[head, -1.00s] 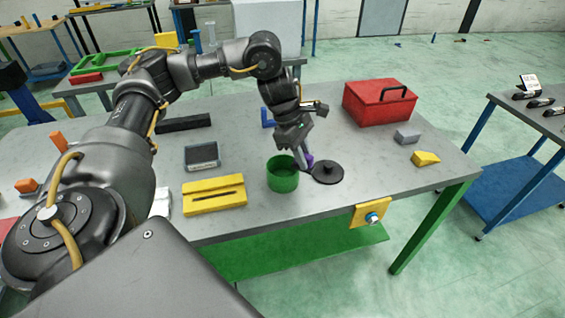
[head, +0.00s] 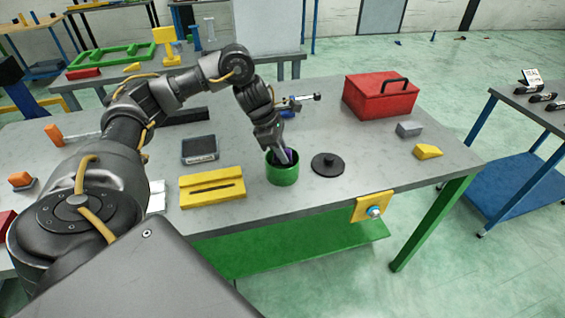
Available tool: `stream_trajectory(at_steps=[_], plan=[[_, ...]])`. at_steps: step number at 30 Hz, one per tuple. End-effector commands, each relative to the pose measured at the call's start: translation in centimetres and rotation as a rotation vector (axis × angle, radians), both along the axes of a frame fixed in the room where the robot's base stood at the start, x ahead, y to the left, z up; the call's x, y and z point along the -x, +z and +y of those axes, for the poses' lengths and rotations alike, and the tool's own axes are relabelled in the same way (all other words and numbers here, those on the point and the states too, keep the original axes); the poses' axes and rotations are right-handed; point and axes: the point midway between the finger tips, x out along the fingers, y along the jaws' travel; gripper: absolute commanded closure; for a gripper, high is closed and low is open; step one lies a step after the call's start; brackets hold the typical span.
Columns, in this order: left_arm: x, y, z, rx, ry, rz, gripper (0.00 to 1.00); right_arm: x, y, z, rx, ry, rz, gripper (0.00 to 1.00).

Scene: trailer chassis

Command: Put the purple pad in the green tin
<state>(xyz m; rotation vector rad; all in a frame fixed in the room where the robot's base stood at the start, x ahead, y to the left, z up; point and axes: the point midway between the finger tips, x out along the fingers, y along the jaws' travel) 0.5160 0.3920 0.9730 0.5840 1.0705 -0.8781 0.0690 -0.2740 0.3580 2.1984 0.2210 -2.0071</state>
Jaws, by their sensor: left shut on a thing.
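The green tin (head: 282,175) stands open and upright near the front edge of the grey table. My left gripper (head: 285,157) points down into the tin's mouth, shut on the purple pad (head: 287,154). Only a little of the pad shows between the fingers, at or just inside the rim. I cannot tell whether the pad touches the tin's floor or wall. My right gripper is not in view.
A black round lid with a knob (head: 328,164) lies right of the tin. A yellow slotted block (head: 212,190) is to its left. A red toolbox (head: 380,97), grey block (head: 409,129) and yellow wedge (head: 428,151) stand further right.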

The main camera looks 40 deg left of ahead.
Motion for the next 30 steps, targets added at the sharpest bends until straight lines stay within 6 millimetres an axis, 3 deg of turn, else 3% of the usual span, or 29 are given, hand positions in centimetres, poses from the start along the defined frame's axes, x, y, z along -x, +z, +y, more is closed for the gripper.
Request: stream_trajectory(at_steps=[9,23,24,28,30], plan=[[0.1,-3.8,0.0,0.001,0.001,0.002,1.00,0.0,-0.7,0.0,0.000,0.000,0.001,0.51],[0.0,-4.6,0.0,0.000,0.000,0.000,1.00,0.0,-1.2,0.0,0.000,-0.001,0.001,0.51],[0.0,-4.4,0.0,0.000,0.000,0.000,0.77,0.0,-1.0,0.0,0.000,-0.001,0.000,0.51],[0.0,-4.4,0.0,0.000,0.000,0.001,0.60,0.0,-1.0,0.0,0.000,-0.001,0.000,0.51],[0.1,-4.5,0.0,0.000,0.000,0.001,0.59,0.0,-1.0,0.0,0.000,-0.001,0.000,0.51]])
